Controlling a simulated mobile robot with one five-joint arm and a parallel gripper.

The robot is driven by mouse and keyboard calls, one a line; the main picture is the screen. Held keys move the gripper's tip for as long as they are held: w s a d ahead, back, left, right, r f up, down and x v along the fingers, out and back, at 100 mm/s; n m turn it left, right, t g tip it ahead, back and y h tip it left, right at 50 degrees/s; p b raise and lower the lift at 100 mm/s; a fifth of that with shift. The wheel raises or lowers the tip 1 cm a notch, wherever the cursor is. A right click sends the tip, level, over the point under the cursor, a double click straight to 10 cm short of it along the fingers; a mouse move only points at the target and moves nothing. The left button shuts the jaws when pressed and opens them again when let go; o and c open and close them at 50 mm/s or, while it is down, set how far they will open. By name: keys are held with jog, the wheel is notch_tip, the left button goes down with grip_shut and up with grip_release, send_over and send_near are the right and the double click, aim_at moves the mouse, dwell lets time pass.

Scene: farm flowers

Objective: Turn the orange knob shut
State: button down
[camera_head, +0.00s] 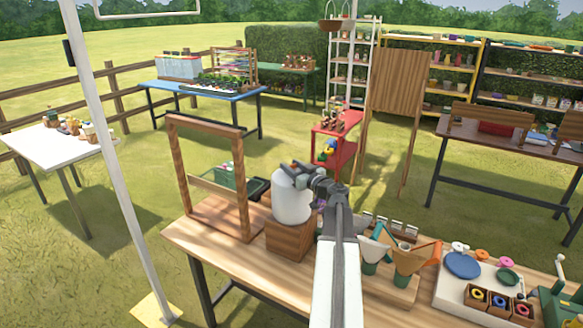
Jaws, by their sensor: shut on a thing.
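My gripper (296,170) is at the upper right of a white cylindrical tank (291,203), which stands upright on a wooden block (289,238). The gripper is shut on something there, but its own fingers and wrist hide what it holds. No orange knob shows clearly at the tank; the arm covers part of its right side. A small orange round piece (481,256) shows on a white board (452,290) at the right of the bench, well apart from the gripper.
The wooden bench (232,264) carries a wooden frame (243,190) left of the tank. Green pots (370,267) with funnel-like tops stand right of my arm. A white post (109,150) rises at the left. Grass is open between the tables behind.

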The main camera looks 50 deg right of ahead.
jog(key=m+h, duration=0.1)
jog(key=h, duration=0.1)
jog(key=m+g+h, duration=0.2)
jog(key=h, duration=0.1)
jog(key=shift+a+m+h, duration=0.25)
jog(key=shift+m+h, duration=0.05)
jog(key=shift+m, duration=0.1)
jog(key=m+g+h, duration=0.3)
jog(key=h, duration=0.1)
jog(key=shift+w+d+m+g, duration=0.1)
jog(key=shift+m+g, duration=0.2)
jog(key=m+g+h, duration=0.1)
jog(key=m+g, duration=0.1)
jog(key=m+g+h, duration=0.1)
jog(key=g+h, duration=0.1)
jog(key=shift+w+d+m+g+h, duration=0.1)
jog(key=shift+m+g+h, duration=0.2)
jog(key=shift+m+g, duration=0.1)
jog(key=shift+m+g+h, duration=0.5)
jog(key=shift+m+g, duration=0.4)
jog(key=shift+g, duration=0.5)
jog(key=shift+s+g, duration=0.2)
jog(key=shift+g, duration=0.1)
jog(key=c, duration=0.8)
grip_release()
jog(key=shift+c, duration=0.2)
